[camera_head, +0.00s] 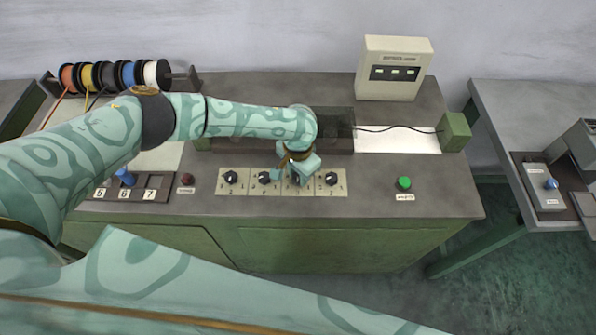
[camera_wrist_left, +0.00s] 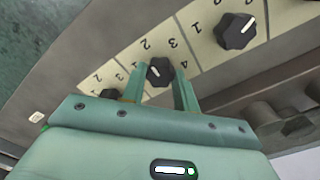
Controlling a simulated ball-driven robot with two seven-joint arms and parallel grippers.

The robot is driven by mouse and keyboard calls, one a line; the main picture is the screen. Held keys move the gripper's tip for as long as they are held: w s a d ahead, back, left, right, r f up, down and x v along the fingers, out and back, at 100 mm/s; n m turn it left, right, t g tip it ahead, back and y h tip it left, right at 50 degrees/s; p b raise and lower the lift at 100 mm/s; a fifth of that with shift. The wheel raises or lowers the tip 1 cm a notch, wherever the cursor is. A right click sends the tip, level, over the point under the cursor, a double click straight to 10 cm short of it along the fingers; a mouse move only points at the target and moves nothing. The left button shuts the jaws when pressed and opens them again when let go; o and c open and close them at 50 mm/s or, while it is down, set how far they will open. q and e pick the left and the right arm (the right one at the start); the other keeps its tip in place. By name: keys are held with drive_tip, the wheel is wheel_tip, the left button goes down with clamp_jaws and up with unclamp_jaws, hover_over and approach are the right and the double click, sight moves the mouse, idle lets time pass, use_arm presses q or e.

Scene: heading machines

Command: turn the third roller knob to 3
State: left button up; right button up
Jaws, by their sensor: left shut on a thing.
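A row of black roller knobs sits on cream plates along the bench front. In the head view I see the first knob (camera_head: 231,177), the second knob (camera_head: 264,178) and the fourth knob (camera_head: 331,179). My right gripper is out of view.
A green button (camera_head: 404,183) lies right of the knobs and a dark red button (camera_head: 187,179) left of them. Cable spools (camera_head: 115,76) and a cream box (camera_head: 395,68) stand at the back. Neighbouring knobs sit close on both sides of the gripper.

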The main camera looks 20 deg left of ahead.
use_arm(q)
drive_tip(key=shift+s+r+m+p, duration=0.2)
drive_tip(key=shift+m+p, duration=0.8)
drive_tip(key=shift+p, duration=1.15)
drive_tip(key=shift+w+m+p, duration=0.1)
drive_tip(key=shift+m+p, duration=0.25)
drive_tip(key=shift+m, duration=0.05)
drive_tip(key=shift+f+m, duration=0.1)
drive_tip(key=shift+m, duration=0.4)
drive_tip(key=m, duration=0.2)
drive_tip(key=shift+f+m, duration=0.15)
drive_tip(key=shift+m, duration=0.25)
drive_tip(key=m, duration=0.4)
drive_tip(key=shift+w+m, duration=0.1)
drive_tip(key=shift+m, duration=0.3)
drive_tip(key=o, duration=1)
drive_tip(key=shift+p, duration=0.3)
